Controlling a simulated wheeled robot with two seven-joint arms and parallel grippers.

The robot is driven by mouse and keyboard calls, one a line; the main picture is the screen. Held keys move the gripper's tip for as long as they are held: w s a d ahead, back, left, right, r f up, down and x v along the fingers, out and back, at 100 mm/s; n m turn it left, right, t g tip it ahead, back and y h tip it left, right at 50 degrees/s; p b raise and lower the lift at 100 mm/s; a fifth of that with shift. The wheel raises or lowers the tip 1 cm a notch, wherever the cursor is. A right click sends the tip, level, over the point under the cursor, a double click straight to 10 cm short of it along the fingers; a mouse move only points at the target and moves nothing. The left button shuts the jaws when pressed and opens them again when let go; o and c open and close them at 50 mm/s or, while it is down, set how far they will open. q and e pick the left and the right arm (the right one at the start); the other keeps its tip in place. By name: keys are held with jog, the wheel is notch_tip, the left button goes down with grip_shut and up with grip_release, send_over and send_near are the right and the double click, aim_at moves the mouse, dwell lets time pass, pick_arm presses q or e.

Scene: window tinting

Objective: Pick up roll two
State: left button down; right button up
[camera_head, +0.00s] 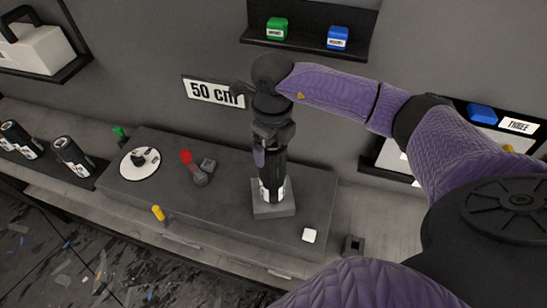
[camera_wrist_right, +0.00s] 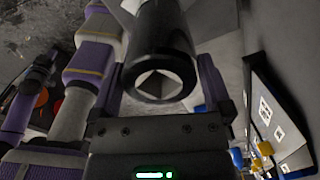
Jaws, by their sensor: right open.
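A dark roll (camera_head: 272,188) with a white label stands upright on a grey block holder (camera_head: 285,210) on the bench. My right gripper (camera_head: 267,160) is above the holder, at the upper part of this roll, with its jaws open. In the right wrist view the black hollow end of the roll (camera_wrist_right: 163,45) lies between the two fingers of the gripper (camera_wrist_right: 166,82). I cannot tell whether a finger touches it. Several more dark rolls (camera_head: 72,155) with white labels stand at the left. No readable label shows which is roll two. My left gripper is not seen.
A wall shelf (camera_head: 310,35) holds a green box (camera_head: 277,28) and a blue box (camera_head: 338,37).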

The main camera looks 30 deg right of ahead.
jog(key=shift+f, duration=0.5)
grip_shut()
jog(key=shift+r, duration=0.1)
